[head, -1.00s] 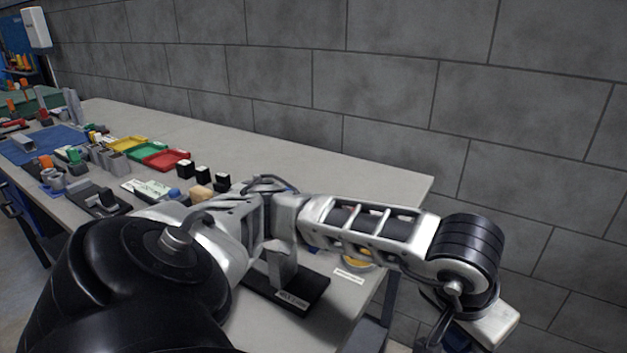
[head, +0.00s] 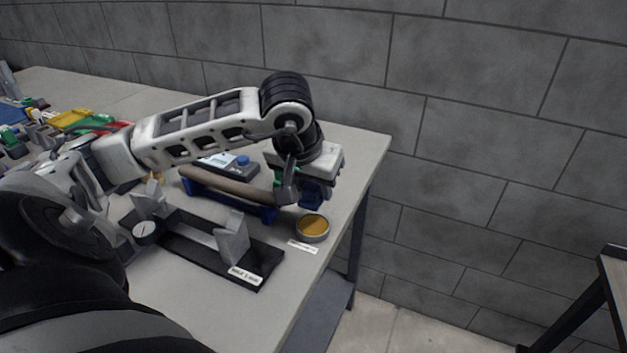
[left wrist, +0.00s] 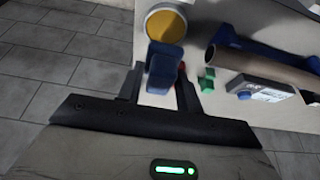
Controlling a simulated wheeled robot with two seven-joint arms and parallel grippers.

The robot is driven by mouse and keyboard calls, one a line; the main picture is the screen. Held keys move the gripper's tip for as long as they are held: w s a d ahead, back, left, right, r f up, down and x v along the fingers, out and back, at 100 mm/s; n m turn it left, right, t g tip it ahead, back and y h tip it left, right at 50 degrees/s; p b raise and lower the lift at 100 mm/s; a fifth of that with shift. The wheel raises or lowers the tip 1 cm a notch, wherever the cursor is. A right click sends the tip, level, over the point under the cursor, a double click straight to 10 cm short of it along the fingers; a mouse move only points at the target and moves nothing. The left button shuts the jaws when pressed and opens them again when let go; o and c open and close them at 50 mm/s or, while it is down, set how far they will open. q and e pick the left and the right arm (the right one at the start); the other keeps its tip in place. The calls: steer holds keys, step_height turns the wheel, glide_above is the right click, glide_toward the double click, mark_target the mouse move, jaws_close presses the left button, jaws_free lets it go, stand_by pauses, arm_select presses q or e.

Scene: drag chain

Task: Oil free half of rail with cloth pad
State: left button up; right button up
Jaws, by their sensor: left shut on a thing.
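My left gripper (head: 300,193) hangs over the right end of the bench, pointing down. In the left wrist view its fingers (left wrist: 160,88) are shut on a dark blue block-like piece (left wrist: 165,62), which I take to be the cloth pad. An open round tin with amber contents (head: 313,228) stands just in front of the gripper; in the left wrist view the tin (left wrist: 165,24) is just beyond the blue piece. A brown rod (head: 225,184) rests on a blue cradle (head: 268,213) left of the gripper. I cannot tell which part is the rail. My right gripper is out of view.
A black base (head: 205,258) with grey upright blocks (head: 233,240) and a label lies in front of the rod. A small grey box with a blue knob (head: 242,161) is behind it. Coloured trays (head: 72,119) sit far left. The bench's right edge is close.

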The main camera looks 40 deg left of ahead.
mark_target(313, 200)
arm_select(q)
step_height(313, 200, down, 3)
steer(key=shift+f+b, duration=0.15)
steer(key=shift+b, duration=0.7)
steer(key=shift+f+b, duration=0.45)
steer(key=shift+f, duration=0.4)
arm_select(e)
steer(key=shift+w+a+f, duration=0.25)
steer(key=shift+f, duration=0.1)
arm_select(q)
steer(key=shift+f, duration=0.15)
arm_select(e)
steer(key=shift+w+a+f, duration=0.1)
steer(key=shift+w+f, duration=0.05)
arm_select(q)
steer(key=shift+f+b, duration=0.45)
steer(key=shift+b, duration=0.35)
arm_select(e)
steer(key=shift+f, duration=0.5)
